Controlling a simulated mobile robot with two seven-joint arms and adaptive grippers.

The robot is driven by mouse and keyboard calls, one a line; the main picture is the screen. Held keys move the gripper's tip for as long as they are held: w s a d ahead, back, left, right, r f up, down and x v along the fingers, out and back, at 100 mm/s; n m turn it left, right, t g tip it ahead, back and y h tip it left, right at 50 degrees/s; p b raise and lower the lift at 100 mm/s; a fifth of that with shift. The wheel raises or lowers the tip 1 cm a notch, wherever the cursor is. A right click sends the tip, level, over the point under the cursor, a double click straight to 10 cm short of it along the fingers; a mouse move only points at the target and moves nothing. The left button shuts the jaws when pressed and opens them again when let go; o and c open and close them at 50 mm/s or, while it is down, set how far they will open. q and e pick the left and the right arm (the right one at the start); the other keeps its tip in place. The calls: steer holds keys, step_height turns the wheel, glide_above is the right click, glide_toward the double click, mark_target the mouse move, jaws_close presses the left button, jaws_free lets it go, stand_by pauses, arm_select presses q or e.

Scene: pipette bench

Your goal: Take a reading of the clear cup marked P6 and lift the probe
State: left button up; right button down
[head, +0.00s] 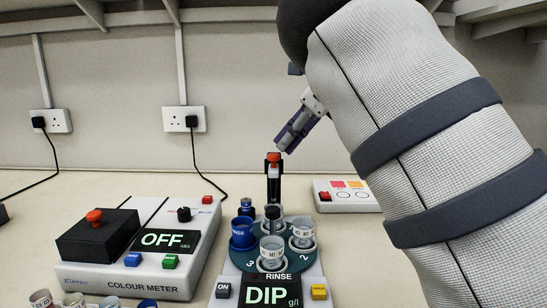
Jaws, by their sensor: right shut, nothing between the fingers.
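The probe meter (266,285) stands in the middle; its display reads "DIP g/l". On its blue-green turntable (243,257) are a pale, marked front cup (271,254), another pale cup (303,236) at the right, and a blue cup (242,236) at the left. I cannot read P6 on any cup. A black upright part with a red-orange top (273,160) rises behind the turntable; a dark, round-topped piece (272,213) shows below it. I cannot tell which is the probe. My right gripper (285,146) is shut and empty, just above and right of the red-orange top. My left gripper is out of view.
A colour meter (130,274) reading "OFF" stands at the left, with several small cups (75,300) at the front edge. A white box with coloured patches (352,207) lies behind at the right. Wall sockets (184,119) and cables are behind. My right arm covers the right side.

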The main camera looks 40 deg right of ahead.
steer(key=shift+x, duration=0.75)
steer(key=shift+f, duration=0.1)
step_height(320, 180, down, 4)
steer(key=shift+f, duration=0.2)
steer(key=s+f+v, duration=0.1)
steer(key=v, duration=1.3)
steer(key=shift+s+d+r, duration=0.25)
steer(key=shift+s+d, duration=0.15)
